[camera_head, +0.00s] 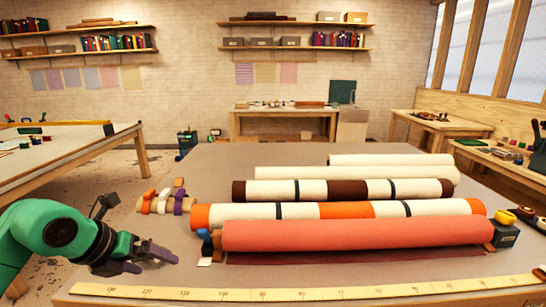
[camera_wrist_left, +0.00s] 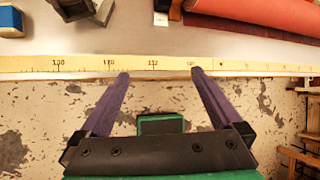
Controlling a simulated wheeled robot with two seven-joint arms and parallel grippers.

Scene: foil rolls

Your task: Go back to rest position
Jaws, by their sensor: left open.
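My left gripper (camera_head: 150,257) has a green arm and purple fingers and comes in from the left in the head view. In the left wrist view my left gripper (camera_wrist_left: 158,75) is open, with nothing between its fingers. Its tips show against the table's front edge and the yellow measuring strip (camera_wrist_left: 80,63). In the head view it is left of the red roll (camera_head: 355,232), apart from it. The orange, white and dark striped roll (camera_head: 345,209) lies just behind the red one. My right gripper shows in neither view.
A brown and cream roll (camera_head: 335,188) and plain cream rolls (camera_head: 350,174) lie farther back on the grey table (camera_head: 220,165). Small coloured clamps (camera_head: 165,205) sit at the left. A dark box (camera_head: 504,235) stands at the right. The table's left front is mostly clear.

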